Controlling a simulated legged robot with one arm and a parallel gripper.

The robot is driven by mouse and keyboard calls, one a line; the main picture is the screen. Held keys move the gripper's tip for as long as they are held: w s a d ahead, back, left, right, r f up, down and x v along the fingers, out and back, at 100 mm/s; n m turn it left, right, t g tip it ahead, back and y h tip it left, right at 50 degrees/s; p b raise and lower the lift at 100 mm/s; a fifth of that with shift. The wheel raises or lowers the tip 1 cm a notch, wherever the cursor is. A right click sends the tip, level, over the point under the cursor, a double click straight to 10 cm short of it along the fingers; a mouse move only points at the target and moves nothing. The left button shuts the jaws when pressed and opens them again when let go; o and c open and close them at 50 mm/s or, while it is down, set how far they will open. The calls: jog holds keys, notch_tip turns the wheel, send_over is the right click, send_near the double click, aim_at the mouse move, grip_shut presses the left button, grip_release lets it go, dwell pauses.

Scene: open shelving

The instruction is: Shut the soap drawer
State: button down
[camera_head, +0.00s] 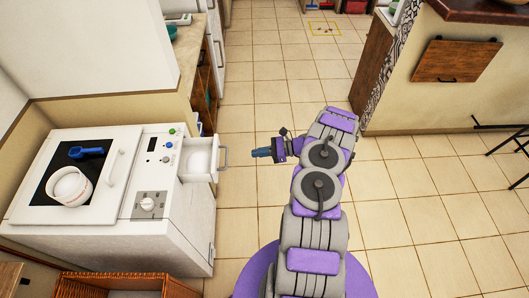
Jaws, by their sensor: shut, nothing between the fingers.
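The soap drawer (200,160) sticks out of the right side of the control panel on the white washing machine (165,232). It stands open, with a white inside and a grey bar handle (224,158) at its outer end. My gripper (256,153) is shut and empty. It is to the right of the drawer handle, pointing left towards it, with a gap between them. I see no contact. The drawer's underside is hidden.
A white container (72,187) and a blue scoop (86,152) lie on the machine's dark lid. The tiled floor (260,205) is clear.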

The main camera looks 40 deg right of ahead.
aim_at(202, 163)
jog(key=b+x, duration=0.1)
jog(key=x, duration=0.8)
jog(key=shift+a, duration=0.2)
jog(key=shift+a, duration=0.3)
jog(key=r+x, duration=0.1)
jog(key=x, duration=0.3)
jog(key=b+x, duration=0.1)
jog(key=x, duration=0.3)
jog(key=r+x, duration=0.1)
jog(key=x, duration=0.4)
jog(key=shift+w+a+r+b, duration=0.2)
jog(key=shift+a+r+b, duration=0.1)
jog(key=shift+a+b, duration=0.05)
jog(key=shift+w+a+r, duration=0.15)
jog(key=shift+r, duration=0.1)
